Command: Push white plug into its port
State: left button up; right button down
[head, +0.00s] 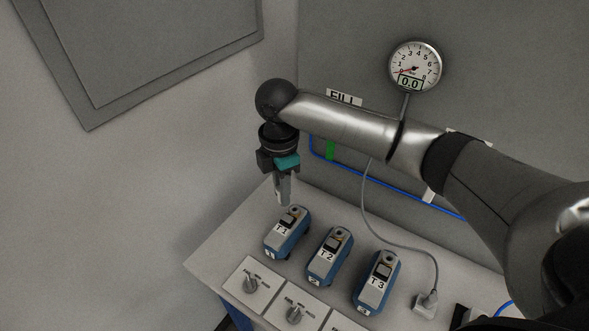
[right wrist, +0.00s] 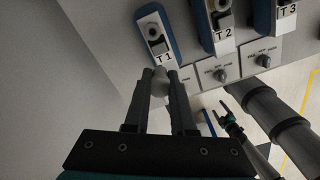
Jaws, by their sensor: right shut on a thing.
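My right gripper (head: 284,202) points down above the nearest blue-and-grey unit, T1 (head: 287,233). In the right wrist view its fingers (right wrist: 161,76) are shut on a small pale cylindrical piece (right wrist: 160,86), mostly hidden between them. I cannot tell whether this piece is the white plug. T1 also shows in the right wrist view (right wrist: 158,38), just beyond the fingertips, with a round fitting on top. A whitish plug (head: 429,298) on a grey cable sits at a pale block on the bench's right. My left gripper (right wrist: 226,115) is small and dark in the right wrist view.
Units T2 (head: 329,256) and T3 (head: 377,282) stand right of T1 on the bench. Panels with knobs (head: 251,284) lie along the front. A round gauge (head: 415,66) reading 0.0 is on the back wall, its cable hanging behind my right arm. Bench space left of T1 is clear.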

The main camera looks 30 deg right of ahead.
jog(key=w+d+n+p, duration=0.1)
jog(key=d+n+p, duration=0.15)
jog(key=n, duration=0.25)
jog(key=n+b, duration=0.2)
jog(key=n, duration=0.2)
send_over(294, 212)
jog(key=f, duration=0.5)
jog(key=shift+w+d, duration=0.3)
jog(key=shift+w, duration=0.05)
jog(key=shift+r+p, duration=0.15)
jog(key=shift+p, duration=0.25)
jog(key=shift+p, duration=0.3)
dwell(0.5)
jog(key=shift+f, duration=0.55)
jog(key=shift+f, duration=0.1)
dwell(0.7)
jog(key=shift+f, duration=0.3)
dwell(0.4)
